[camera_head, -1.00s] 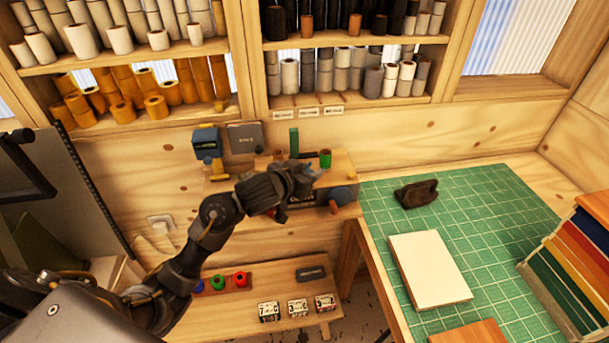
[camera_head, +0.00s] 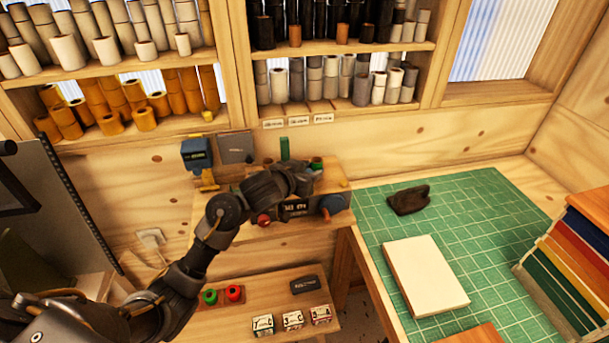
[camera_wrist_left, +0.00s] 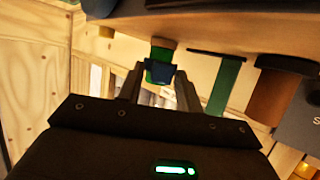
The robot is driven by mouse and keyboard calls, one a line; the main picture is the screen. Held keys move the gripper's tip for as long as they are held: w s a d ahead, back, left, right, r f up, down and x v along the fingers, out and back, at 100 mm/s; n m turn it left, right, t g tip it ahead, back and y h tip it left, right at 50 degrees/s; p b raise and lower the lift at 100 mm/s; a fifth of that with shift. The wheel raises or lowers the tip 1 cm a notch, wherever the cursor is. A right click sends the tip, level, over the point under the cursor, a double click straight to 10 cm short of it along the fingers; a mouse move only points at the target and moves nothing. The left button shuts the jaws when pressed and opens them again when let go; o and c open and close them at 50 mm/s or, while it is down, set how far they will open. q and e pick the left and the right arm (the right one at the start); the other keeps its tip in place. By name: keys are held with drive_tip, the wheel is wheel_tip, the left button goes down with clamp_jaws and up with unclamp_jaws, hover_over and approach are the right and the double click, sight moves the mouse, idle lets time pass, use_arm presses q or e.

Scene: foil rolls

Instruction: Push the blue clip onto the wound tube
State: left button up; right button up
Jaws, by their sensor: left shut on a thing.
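In the left wrist view the green tube (camera_wrist_left: 160,53) shows just beyond the fingertips. My left gripper (camera_wrist_left: 159,82) is shut on the dark blue clip (camera_wrist_left: 158,74), which shows between its fingers. The clip overlaps the tube's green part in this view; I cannot tell whether it is around the tube or only against it. In the head view the clip is hidden by the gripper. My right gripper is not in view.
A green upright (camera_head: 285,148) stands close left of the tube; it also shows in the wrist view (camera_wrist_left: 228,86). A machine with a counter (camera_head: 295,208) sits below the gripper. The green cutting mat (camera_head: 470,215) with a pale board (camera_head: 426,274) lies to the right.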

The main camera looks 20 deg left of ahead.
use_arm(q)
drive_tip(key=shift+w+d, duration=0.1)
drive_tip(key=shift+w, duration=0.3)
drive_tip(key=shift+w, duration=0.15)
drive_tip(key=shift+w+d, duration=0.1)
drive_tip(key=shift+w, duration=0.15)
idle(0.8)
idle(0.3)
drive_tip(key=o, duration=1)
drive_tip(key=shift+o, duration=0.2)
drive_tip(key=shift+s, duration=0.15)
drive_tip(key=p+v, duration=0.4)
drive_tip(key=v, duration=0.6)
drive_tip(key=shift+s+r, duration=0.15)
drive_tip(key=shift+s, duration=0.15)
